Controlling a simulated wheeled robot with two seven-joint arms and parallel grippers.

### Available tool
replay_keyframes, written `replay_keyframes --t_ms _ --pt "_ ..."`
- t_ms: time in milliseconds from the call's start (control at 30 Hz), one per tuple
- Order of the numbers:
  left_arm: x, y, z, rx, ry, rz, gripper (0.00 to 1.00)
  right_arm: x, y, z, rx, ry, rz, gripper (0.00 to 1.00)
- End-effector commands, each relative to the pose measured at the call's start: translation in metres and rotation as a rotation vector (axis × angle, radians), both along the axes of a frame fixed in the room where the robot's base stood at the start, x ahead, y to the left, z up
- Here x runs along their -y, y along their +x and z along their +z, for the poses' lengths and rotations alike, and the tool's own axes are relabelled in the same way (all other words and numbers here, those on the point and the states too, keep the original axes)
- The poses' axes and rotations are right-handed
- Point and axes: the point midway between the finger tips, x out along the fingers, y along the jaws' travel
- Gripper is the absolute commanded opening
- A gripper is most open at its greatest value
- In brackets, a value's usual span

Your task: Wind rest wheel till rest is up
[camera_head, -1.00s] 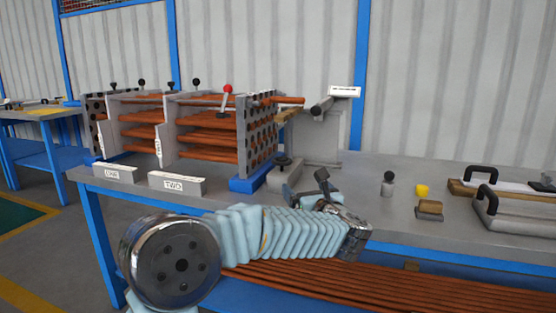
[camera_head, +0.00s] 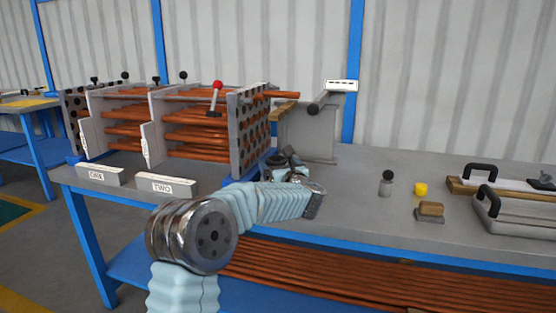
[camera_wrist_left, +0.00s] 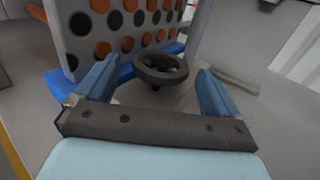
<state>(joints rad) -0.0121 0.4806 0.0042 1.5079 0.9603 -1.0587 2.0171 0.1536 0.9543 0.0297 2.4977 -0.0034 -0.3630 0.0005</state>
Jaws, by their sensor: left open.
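A dark round handwheel (camera_wrist_left: 160,68) lies flat on a short post beside the perforated end plate (camera_wrist_left: 120,28) in the left wrist view. My left gripper (camera_wrist_left: 158,74) is open, with one blue-grey finger on each side of the wheel and visible gaps between. In the head view my left gripper (camera_head: 285,160) covers most of the wheel and its base. Behind it stands a grey upright stand (camera_head: 308,132) with a dark cylindrical bar on top; I cannot tell for certain which part is the rest. My right gripper is not in view.
Labelled blocks ONE (camera_head: 98,176) and TWO (camera_head: 166,186) sit at the front left.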

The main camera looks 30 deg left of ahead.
Motion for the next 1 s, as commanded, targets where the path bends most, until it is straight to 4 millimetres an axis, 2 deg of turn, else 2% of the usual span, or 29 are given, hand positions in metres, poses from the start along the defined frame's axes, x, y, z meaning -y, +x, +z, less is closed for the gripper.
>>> replay_keyframes --t_ms 133,433,800,1000 --pt "-0.0088 0.0078 0.0004 -0.001 0.001 0.000 0.95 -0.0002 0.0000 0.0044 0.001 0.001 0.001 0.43" --pt "-0.0104 0.0092 -0.0004 -0.001 0.001 -0.001 0.95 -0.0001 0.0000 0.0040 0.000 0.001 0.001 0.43" --pt "-0.0101 0.0091 -0.0002 -0.001 0.001 -0.001 0.39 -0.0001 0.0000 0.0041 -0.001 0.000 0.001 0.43" --pt "-0.0106 0.0086 -0.0021 0.001 0.001 -0.014 0.39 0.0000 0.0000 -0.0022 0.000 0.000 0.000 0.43"
